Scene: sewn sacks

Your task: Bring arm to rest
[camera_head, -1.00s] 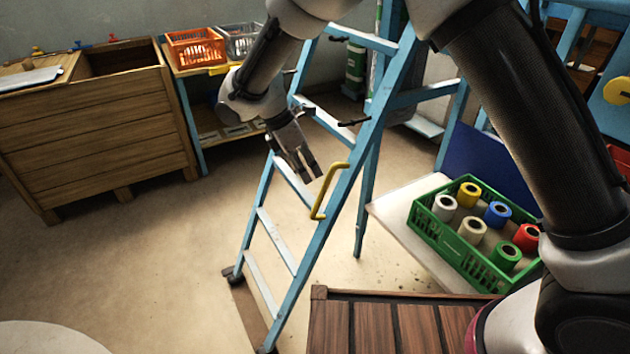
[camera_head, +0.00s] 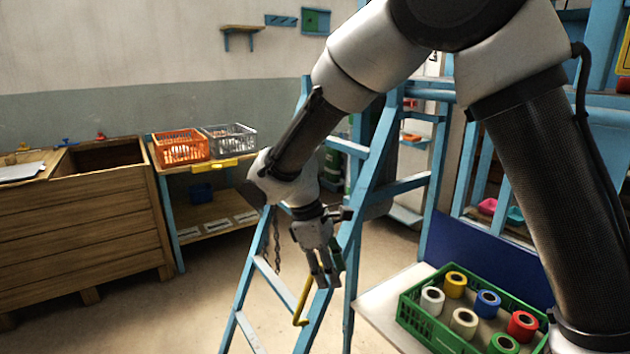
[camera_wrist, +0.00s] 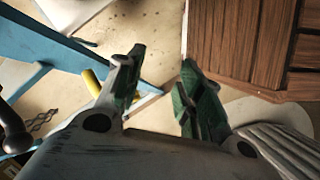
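My gripper (camera_head: 324,278) hangs from my bent arm in the head view, pointing down in front of the blue stepladder (camera_head: 367,185). In the wrist view my gripper (camera_wrist: 160,85) has its two fingers spread apart with nothing between them. Floor and a wooden slatted surface (camera_wrist: 235,40) show beyond the fingertips. A yellow handle (camera_head: 303,303) on the ladder is close beside the fingers in the head view. I cannot tell whether they touch. The handle also shows left of the fingers in the wrist view (camera_wrist: 92,82).
A green crate (camera_head: 420,325) with several tape rolls stands on a pale table (camera_head: 375,305) at right. A wooden bin (camera_head: 85,225) and a shelf with an orange basket (camera_head: 180,148) and a grey basket (camera_head: 230,140) stand at left. Open floor lies between bin and ladder.

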